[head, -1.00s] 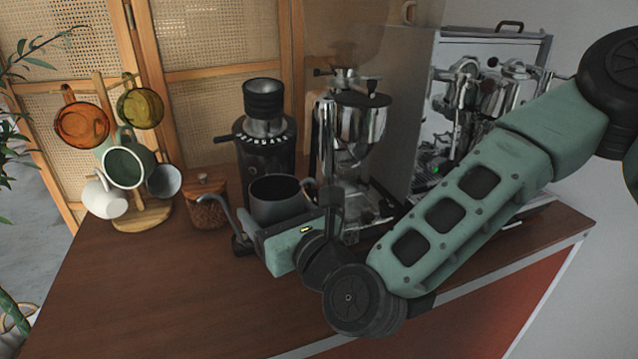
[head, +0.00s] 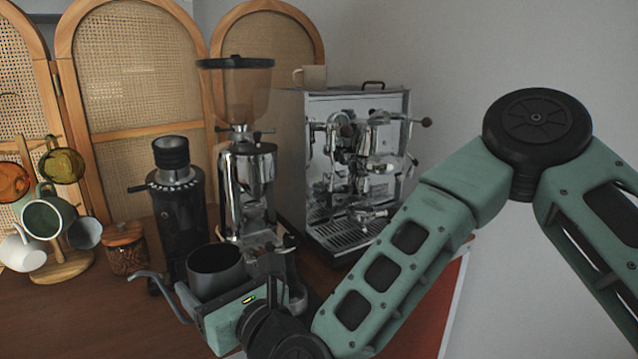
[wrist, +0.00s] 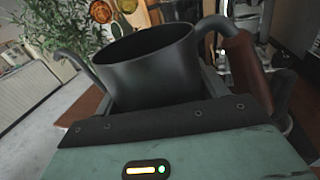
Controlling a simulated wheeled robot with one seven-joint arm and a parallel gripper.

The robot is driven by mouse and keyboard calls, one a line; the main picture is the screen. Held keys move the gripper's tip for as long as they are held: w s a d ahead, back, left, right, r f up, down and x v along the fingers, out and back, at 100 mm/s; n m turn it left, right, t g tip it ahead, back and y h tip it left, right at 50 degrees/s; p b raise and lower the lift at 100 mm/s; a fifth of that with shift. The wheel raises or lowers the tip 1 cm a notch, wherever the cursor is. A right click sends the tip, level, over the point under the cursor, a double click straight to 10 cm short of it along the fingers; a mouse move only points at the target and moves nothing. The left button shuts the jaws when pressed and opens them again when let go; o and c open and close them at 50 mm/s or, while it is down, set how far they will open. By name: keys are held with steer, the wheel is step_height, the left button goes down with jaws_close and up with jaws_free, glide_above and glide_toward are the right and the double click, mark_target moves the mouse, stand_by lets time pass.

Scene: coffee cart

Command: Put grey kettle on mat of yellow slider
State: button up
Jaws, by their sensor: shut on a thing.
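The grey kettle (head: 218,270) is dark and open-topped, with a thin curved spout (head: 150,281) pointing left. My gripper (head: 236,296) is shut on it, and the kettle stays roughly upright. The kettle fills the top middle of the wrist view (wrist: 148,70), with the spout at left and a brown handle (wrist: 255,78) at right. Whether its base touches the counter is hidden by my gripper. I cannot make out a yellow slider or its mat in these views.
A black grinder (head: 178,225) and a tall chrome grinder (head: 247,185) stand just behind the kettle. An espresso machine (head: 350,170) stands at back right. A mug tree (head: 62,262) and a wood-lidded jar (head: 125,250) are at left. The front-left counter (head: 80,320) is clear.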

steer(key=d+f+m+t+h, duration=0.2)
steer(key=d+f, duration=0.7)
steer(key=d, duration=0.7)
steer(key=w+d+f+m+t+h, duration=0.1)
steer(key=d+f+m+h, duration=0.3)
steer(key=d+f, duration=0.6)
steer(key=d+f+m+t+h, duration=0.2)
steer(key=d+f+h, duration=0.5)
steer(key=d, duration=1.5)
step_height(320, 180, down, 2)
steer(key=shift+w+f+m+t, duration=0.3)
steer(key=shift+w+m, duration=0.1)
steer(key=shift+m, duration=0.3)
steer(key=shift+w+r, duration=0.15)
steer(key=shift+r, duration=0.25)
